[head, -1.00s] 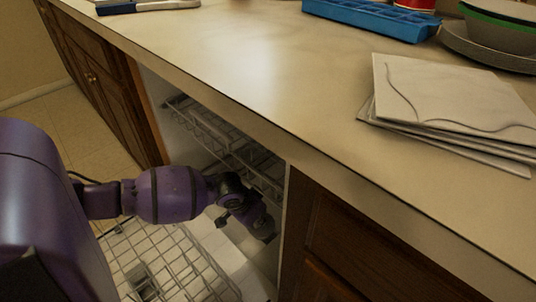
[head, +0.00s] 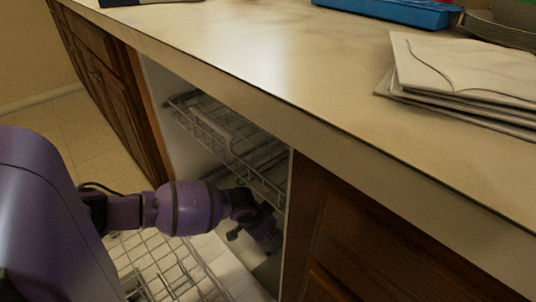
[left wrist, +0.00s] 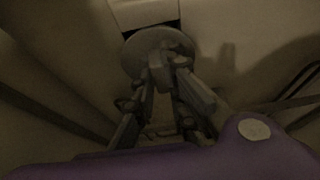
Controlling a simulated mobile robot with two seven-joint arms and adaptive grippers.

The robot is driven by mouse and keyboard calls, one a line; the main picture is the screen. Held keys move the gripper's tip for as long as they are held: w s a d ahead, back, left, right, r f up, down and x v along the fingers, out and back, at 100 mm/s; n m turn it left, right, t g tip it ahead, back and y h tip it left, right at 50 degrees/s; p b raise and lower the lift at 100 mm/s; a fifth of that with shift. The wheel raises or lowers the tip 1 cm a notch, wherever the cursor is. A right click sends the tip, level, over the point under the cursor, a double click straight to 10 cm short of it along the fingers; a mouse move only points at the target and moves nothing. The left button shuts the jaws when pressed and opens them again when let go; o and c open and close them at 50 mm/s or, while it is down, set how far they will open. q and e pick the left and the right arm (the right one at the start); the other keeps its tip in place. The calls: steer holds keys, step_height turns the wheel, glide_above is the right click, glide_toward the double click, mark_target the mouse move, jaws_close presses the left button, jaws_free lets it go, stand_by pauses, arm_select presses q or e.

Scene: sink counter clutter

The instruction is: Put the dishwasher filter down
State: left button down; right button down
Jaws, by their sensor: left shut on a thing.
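My left arm reaches into the open dishwasher, and its gripper (head: 268,238) is low inside, near the right wall. In the left wrist view the gripper (left wrist: 165,68) is shut on the dishwasher filter (left wrist: 136,54), a dim, round, greyish disc with a raised middle part between the fingertips. The picture is dark, and I cannot tell whether the filter touches the dishwasher floor. In the head view the filter cannot be made out. My right gripper is in neither view.
The upper rack (head: 215,130) is above my gripper, and the lower rack (head: 165,265) is pulled out below my arm. The counter (head: 270,55) overhangs the opening. Papers or folded cloths (head: 465,75) and a blue tray (head: 400,12) lie on it. A wooden cabinet (head: 360,230) borders the opening at right.

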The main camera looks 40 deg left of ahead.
arm_select(q)
steer(key=shift+f, duration=0.55)
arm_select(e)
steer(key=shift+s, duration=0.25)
arm_select(q)
steer(key=c, duration=1.8)
jaws_free()
steer(key=shift+o, duration=0.2)
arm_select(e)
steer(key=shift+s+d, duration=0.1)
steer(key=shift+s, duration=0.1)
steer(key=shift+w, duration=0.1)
